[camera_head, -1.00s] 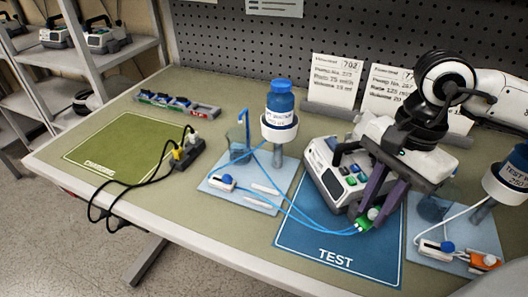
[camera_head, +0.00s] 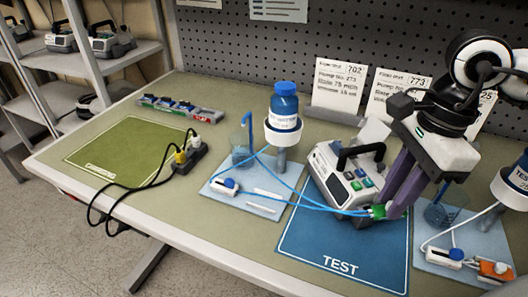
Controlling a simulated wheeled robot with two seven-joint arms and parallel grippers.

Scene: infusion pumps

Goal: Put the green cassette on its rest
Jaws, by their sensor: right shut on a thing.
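The green cassette (camera_head: 379,211) is between the fingertips of my right gripper (camera_head: 388,208), which is shut on it, beside the front right corner of the pump (camera_head: 342,178). Blue tubing runs from the cassette left to the light-blue board (camera_head: 232,201). That board has a blue-capped bottle (camera_head: 284,103) in a ring stand, a beaker (camera_head: 241,156), a blue-and-white clamp (camera_head: 225,186) and pale strips (camera_head: 268,193). I cannot tell which part is the cassette's rest. My left gripper is not in view.
A blue TEST mat (camera_head: 330,245) lies under the pump. At right, another board (camera_head: 470,236) holds an orange cassette (camera_head: 495,270) and a beaker. A power strip (camera_head: 187,160) with black cords and a bare green mat (camera_head: 115,150) are at left. Cards (camera_head: 338,87) stand behind.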

